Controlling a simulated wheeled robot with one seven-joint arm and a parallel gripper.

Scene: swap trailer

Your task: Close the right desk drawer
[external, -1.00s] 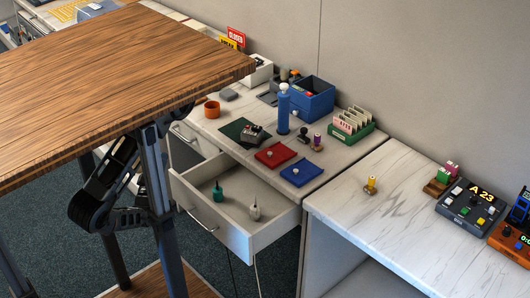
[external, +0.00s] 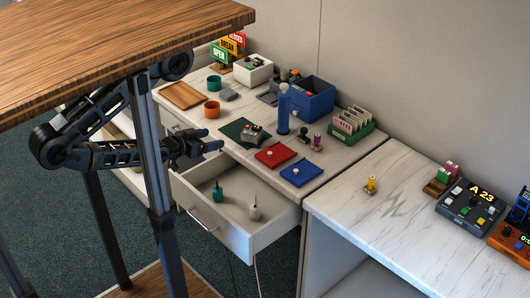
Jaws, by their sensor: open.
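The right desk drawer (external: 240,240) is pulled out from under the marble-topped desk (external: 215,122). Its bar handle (external: 203,222) is on the front panel, facing lower left. A teal bottle (external: 217,192) and a white bottle (external: 255,211) stand inside it. My gripper (external: 214,147) is open and empty. It appears above the rear left part of the drawer in the picture, near the desk's front edge. The exact height and gap between them cannot be told. A table leg hides part of my arm.
A wooden table (external: 110,50) with dark legs stands in front of my arm in the picture. The desk top holds a red tray (external: 275,156), a blue tray (external: 301,173), a blue pump bottle (external: 283,110) and a blue box (external: 311,98). Carpet is clear below the drawer.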

